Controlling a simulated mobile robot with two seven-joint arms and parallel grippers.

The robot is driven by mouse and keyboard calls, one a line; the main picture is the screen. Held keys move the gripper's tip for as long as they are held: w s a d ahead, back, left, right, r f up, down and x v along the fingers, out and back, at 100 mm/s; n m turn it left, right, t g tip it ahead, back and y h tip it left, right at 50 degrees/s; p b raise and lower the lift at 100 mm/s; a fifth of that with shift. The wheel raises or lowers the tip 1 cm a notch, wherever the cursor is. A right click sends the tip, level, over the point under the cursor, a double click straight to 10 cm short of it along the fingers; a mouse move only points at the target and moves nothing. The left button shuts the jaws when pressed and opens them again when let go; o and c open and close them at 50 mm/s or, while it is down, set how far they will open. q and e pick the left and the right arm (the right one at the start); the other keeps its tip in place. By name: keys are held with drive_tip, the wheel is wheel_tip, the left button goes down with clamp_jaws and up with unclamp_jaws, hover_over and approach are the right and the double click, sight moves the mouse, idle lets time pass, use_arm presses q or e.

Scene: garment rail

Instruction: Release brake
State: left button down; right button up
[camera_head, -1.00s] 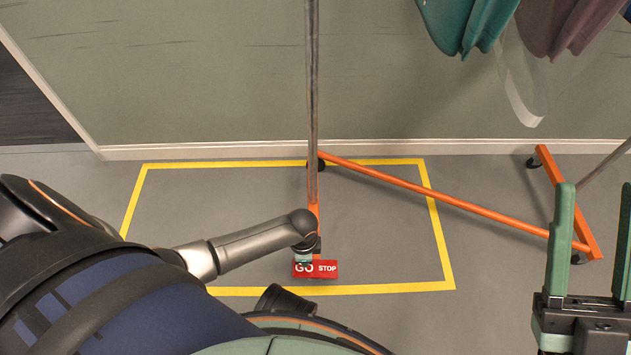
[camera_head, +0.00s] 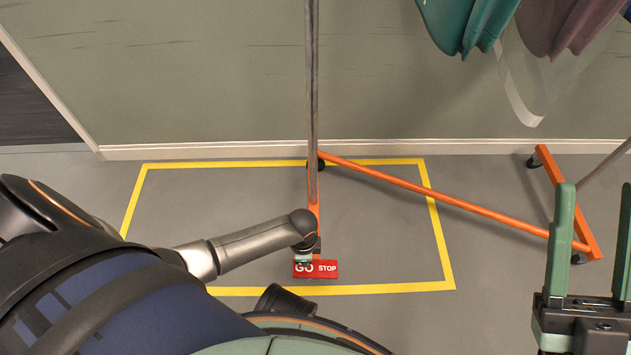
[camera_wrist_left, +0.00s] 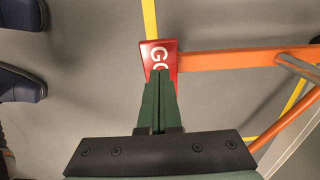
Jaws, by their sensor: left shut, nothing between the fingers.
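The red brake pedal (camera_head: 325,269), marked GO and STOP in white, sits at the near end of the rail's orange base, inside the yellow floor outline. My left gripper (camera_head: 304,260) is at its GO end in the head view. In the left wrist view my left gripper (camera_wrist_left: 160,75) is shut and empty, its fingertips over the red pedal (camera_wrist_left: 155,50) just beside the letters GO. I cannot tell whether the tips touch it. The STOP end is hidden behind the fingers there. My right gripper (camera_head: 592,190) is open and empty at the right edge.
The rail's orange base bar (camera_head: 450,205) runs right to a second wheeled foot (camera_head: 565,200). A metal upright (camera_head: 312,100) rises from the near foot. Garments (camera_head: 470,25) hang at upper right. Yellow tape (camera_head: 385,288) marks the floor.

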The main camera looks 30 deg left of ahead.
use_arm(q)
drive_tip(key=shift+f+b, duration=0.85)
drive_tip(key=shift+f, duration=0.4)
idle(0.3)
drive_tip(key=shift+f, duration=0.75)
idle(0.5)
drive_tip(key=shift+r+p, duration=0.4)
drive_tip(key=shift+p, duration=0.05)
wheel_tip(320, 180, up, 4)
drive_tip(key=p, duration=0.4)
drive_tip(key=shift+r+p, duration=0.1)
drive_tip(key=shift+p, duration=0.25)
drive_tip(key=shift+r+p, duration=1.05)
drive_tip(key=shift+p, duration=0.05)
drive_tip(key=shift+f, duration=0.1)
